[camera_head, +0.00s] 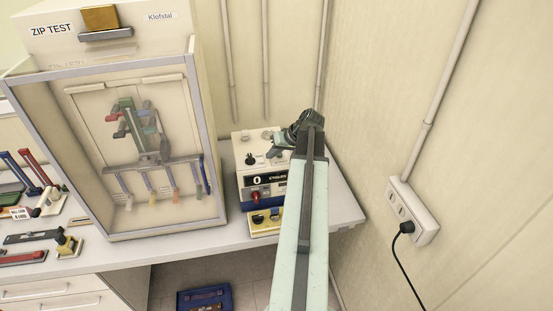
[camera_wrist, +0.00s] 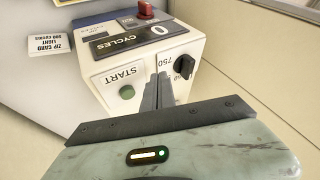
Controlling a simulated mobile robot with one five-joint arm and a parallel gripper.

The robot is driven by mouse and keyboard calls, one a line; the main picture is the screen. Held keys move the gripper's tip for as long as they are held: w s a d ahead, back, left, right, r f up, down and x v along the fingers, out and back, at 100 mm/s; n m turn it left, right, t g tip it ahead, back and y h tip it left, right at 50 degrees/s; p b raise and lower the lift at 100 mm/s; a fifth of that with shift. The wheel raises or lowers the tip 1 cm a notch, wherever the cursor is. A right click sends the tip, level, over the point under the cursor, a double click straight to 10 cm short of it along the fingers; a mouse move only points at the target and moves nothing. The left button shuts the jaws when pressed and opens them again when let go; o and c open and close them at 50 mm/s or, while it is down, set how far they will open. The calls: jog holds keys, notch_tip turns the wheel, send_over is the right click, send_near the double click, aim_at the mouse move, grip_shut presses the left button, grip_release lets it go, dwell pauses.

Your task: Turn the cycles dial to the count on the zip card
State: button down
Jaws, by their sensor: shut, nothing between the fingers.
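The cycles dial is a black knob (camera_wrist: 184,66) on the light face of a control box (camera_wrist: 103,84). The wrist view shows it upside down. A printed 750 is beside the dial; its other marks are hidden or unreadable. The box's dark CYCLES display (camera_wrist: 139,36) reads 0. The head view also shows the dial (camera_head: 250,159) and box (camera_head: 243,148). The zip card (camera_wrist: 50,45) lies beside the box; its small count line is hard to read. My gripper (camera_wrist: 165,78) is shut and empty, in front of the box face between the dial and START button, apart from the dial in the picture.
The green START button (camera_wrist: 127,92) is on the same face. A red button (camera_wrist: 145,9) is beyond the display. A large zip test cabinet (camera_head: 120,237) stands left of the box, and a wall (camera_head: 370,100) is close on the right.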

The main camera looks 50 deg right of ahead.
aim_at(254, 162)
jog(key=b+x, duration=0.1)
jog(key=x, duration=0.2)
jog(key=shift+s+f, duration=0.1)
jog(key=shift+s, duration=0.15)
jog(key=shift+w+a+r+p, duration=0.2)
jog(key=shift+w+a+r, duration=0.05)
jog(key=shift+w+a, duration=0.25)
jog(key=shift+w+a+r+p, duration=0.2)
jog(key=shift+w+a, duration=0.15)
jog(key=shift+a, duration=0.2)
jog(key=shift+w+a, duration=0.4)
jog(key=shift+a, duration=0.05)
